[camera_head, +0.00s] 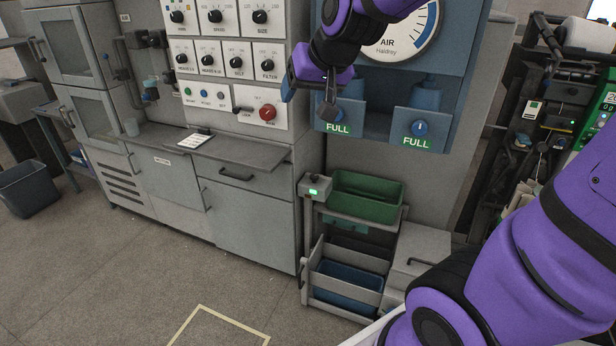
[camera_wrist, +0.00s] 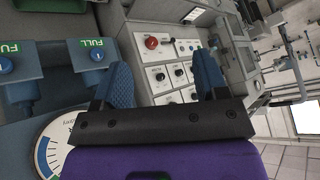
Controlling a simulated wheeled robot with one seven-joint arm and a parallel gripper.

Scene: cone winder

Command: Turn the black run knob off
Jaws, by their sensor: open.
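The control panel (camera_head: 225,62) of the grey machine carries several black knobs in two rows, such as one at the upper right (camera_head: 260,16) and one at the lower right (camera_head: 267,64). Below them are a red knob (camera_head: 267,112) and a small black lever-like handle (camera_head: 241,109). The labels are too small to tell surely which is the run knob. My gripper (camera_head: 308,90) is right of the panel, in front of the blue air unit. In the wrist view the open, empty fingers (camera_wrist: 164,75) frame the panel, with the red knob (camera_wrist: 152,42) beyond them, apart from it.
The blue air unit (camera_head: 460,75) has a round dial (camera_head: 400,38) and two blue knobs, (camera_head: 338,112) and (camera_head: 420,128), above FULL labels, close to my gripper. A grey ledge (camera_head: 215,143) juts below the panel. A green bin (camera_head: 365,197) stands lower right. Floor ahead is clear.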

